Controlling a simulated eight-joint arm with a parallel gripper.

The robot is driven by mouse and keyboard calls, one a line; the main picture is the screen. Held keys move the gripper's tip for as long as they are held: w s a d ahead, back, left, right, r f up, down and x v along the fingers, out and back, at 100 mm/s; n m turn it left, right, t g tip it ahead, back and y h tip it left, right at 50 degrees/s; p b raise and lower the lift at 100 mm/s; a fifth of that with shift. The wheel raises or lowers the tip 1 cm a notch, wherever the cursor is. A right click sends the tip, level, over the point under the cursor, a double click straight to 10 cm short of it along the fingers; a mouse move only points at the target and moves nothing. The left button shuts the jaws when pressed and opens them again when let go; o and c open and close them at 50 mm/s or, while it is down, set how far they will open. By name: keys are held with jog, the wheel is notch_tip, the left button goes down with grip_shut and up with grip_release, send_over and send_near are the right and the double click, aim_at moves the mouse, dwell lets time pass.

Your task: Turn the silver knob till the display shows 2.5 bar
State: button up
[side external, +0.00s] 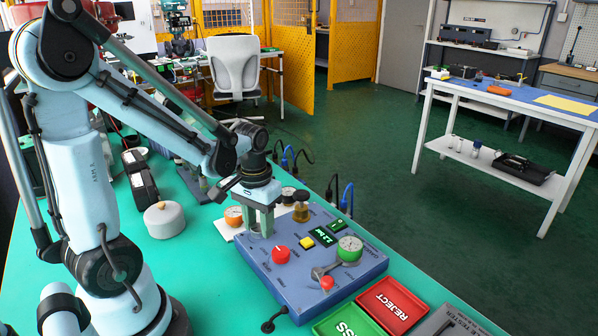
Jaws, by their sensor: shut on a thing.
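A blue panel box (265,272) lies on the green bench. My gripper (260,232) points down at the box's upper left part, with its jaws low against the top face. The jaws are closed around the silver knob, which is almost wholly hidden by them. A lit green display (323,237) sits right of my gripper; its digits are tilted and too small to read surely. A round gauge with a green rim (350,248) stands at the box's right side.
The box also carries a red knob (281,254), a yellow button (306,242) and a grey lever with a red ball end (327,283). A red REJECT tray (392,305) and a green tray (350,322) lie in front. A brass fitting (301,210) stands behind. A grey round thing (164,220) sits left.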

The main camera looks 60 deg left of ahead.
jog(key=m, duration=0.4)
jog(key=shift+m, duration=0.3)
jog(key=shift+d+m, duration=0.1)
jog(key=shift+m, duration=1.8)
jog(key=o, duration=1)
jog(key=shift+o, duration=0.2)
jog(key=shift+r, duration=0.1)
notch_tip(320, 180, up, 12)
